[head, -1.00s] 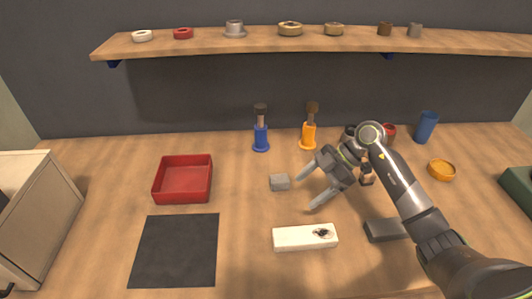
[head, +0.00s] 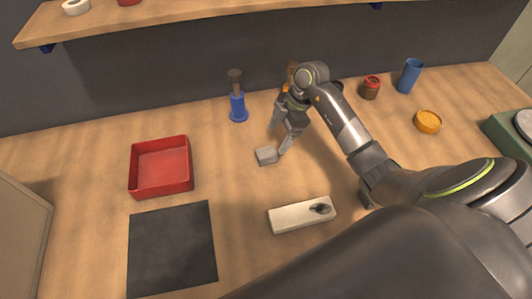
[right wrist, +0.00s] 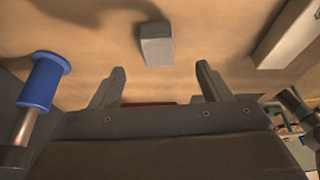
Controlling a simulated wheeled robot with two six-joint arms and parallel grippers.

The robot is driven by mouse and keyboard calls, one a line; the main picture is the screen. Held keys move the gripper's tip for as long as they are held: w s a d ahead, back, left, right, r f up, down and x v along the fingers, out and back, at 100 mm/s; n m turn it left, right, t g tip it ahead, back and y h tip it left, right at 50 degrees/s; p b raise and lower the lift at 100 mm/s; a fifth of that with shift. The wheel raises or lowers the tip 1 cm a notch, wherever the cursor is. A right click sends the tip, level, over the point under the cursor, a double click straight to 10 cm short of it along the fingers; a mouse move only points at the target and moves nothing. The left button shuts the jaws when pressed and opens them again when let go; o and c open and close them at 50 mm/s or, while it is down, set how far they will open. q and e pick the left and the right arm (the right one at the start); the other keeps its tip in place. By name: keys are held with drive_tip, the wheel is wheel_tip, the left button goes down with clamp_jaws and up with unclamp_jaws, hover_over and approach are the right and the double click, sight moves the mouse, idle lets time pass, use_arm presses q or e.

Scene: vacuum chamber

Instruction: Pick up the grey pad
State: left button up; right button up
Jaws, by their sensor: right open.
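The grey pad (head: 266,156) is a small light-grey block on the wooden table, right of the red tray. My right gripper (head: 279,141) is open and empty, close behind and to the right of the pad, with its fingers pointing down toward the table. In the right wrist view the pad (right wrist: 155,45) lies beyond the fingertips, roughly in line with the gap between the two open fingers (right wrist: 160,70). The pad is not between the fingers. My left gripper is not in view.
A red tray (head: 160,168) and a black mat (head: 170,250) lie to the left. A white block (head: 290,217) with a dark mark lies in front. An orange one is mostly hidden by my arm.

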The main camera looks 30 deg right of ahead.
sight(268, 152)
drive_tip(key=shift+w+p+x, duration=0.2)
drive_tip(key=shift+p+x, duration=0.45)
drive_tip(key=shift+x, duration=3.2)
drive_tip(key=c, duration=1.1)
drive_tip(key=shift+o, duration=0.2)
wheel_tip(268, 152, up, 10)
drive_tip(key=b, duration=0.1)
drive_tip(key=o, duration=0.4)
drive_tip(key=c, duration=0.3)
